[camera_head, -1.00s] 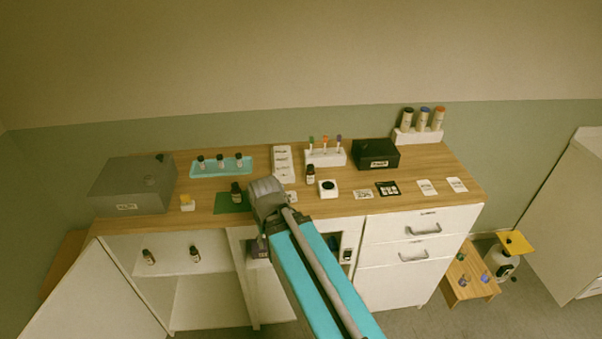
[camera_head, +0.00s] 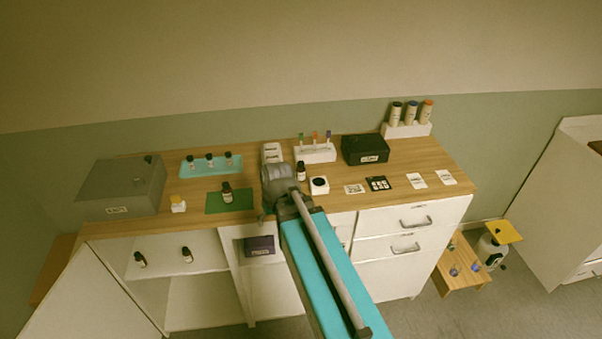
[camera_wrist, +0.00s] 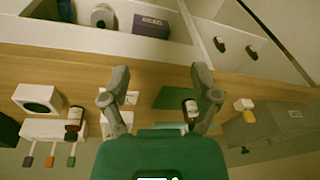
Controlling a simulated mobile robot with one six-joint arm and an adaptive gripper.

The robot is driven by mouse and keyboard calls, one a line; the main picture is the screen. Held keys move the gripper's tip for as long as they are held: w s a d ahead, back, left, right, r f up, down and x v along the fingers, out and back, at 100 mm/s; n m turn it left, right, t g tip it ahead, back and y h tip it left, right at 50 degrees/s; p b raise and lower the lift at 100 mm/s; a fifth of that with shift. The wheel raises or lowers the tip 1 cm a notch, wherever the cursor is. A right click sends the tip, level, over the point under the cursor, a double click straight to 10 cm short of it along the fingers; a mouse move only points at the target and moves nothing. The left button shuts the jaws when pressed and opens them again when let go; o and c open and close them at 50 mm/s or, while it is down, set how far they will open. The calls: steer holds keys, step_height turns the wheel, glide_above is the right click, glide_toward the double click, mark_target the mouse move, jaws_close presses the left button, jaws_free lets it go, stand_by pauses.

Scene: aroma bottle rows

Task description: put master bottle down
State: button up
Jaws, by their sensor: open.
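A dark bottle with a pale label (camera_head: 227,192) stands upright on the green mat (camera_head: 242,203), left of my gripper. Which bottle is the master bottle I cannot tell for sure. My gripper shows in the wrist view (camera_wrist: 160,80) with its fingers wide apart and nothing between the tips. In that view the mat bottle (camera_wrist: 190,107) shows close to the right finger, apparently behind it. In the head view my arm's end hides the fingers. Another dark bottle (camera_head: 301,171) stands beside the white square device (camera_head: 319,185), right of my gripper.
A teal tray (camera_head: 184,170) with 3 small bottles lies behind the mat. A black box (camera_head: 365,150), a tube rack (camera_head: 314,155) and cards stand right. Open shelves are below the counter.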

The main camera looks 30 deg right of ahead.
steer(key=w+d+r+t+y+p, duration=0.1)
steer(key=w+d+r+t, duration=0.25)
steer(key=w+d, duration=0.45)
steer(key=t+h+p, duration=0.1)
steer(key=t, duration=0.3)
glide_toward(302, 163)
steer(key=v, duration=0.3)
steer(key=shift+s+a+f+n, duration=0.1)
steer(key=shift+s+a+n, duration=0.15)
steer(key=shift+n, duration=0.15)
steer(key=shift+f, duration=0.1)
steer(key=b+x, duration=0.5)
steer(key=x, duration=0.2)
steer(key=shift+f, duration=0.1)
steer(key=shift+w+a+f+b, duration=0.1)
steer(key=shift+w+f+b, duration=0.35)
steer(key=shift+w, duration=0.1)
steer(key=shift+b+x, duration=1.7)
steer(key=shift+x, duration=0.85)
steer(key=shift+w+d+r, duration=0.15)
steer(key=shift+d+r, duration=0.05)
